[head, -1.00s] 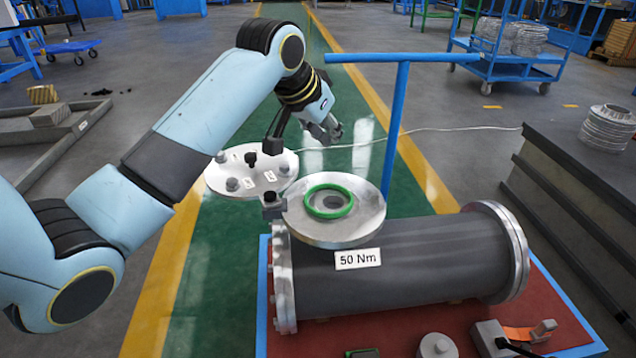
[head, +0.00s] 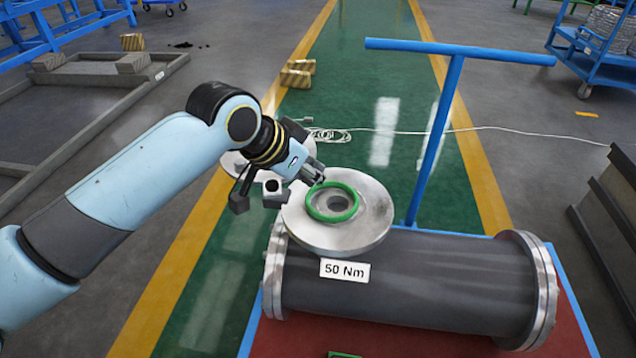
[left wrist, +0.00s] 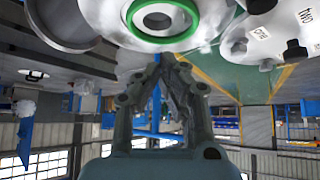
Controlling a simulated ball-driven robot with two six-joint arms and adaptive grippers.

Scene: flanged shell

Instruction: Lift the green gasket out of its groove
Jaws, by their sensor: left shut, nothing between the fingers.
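The green gasket (head: 332,187) is a ring lying on the round metal flange (head: 370,215) on top of the grey shell (head: 420,278). The ring surrounds the flange's central hole. In the left wrist view the gasket (left wrist: 136,38) shows at the top on the flange face. My left gripper (head: 319,180) is shut and empty, its tips at the upper left edge of the ring. In the left wrist view its fingers (left wrist: 168,62) point up towards the ring, tips together. I cannot tell whether they touch it. My right gripper is not in view.
A bolted round cover (head: 235,163) lies partly behind my left arm; it also shows in the left wrist view (left wrist: 285,35). A blue T-shaped post (head: 437,140) stands behind the shell. A label (head: 345,270) reads 50 Nm. The green floor lane (head: 380,90) behind is mostly clear.

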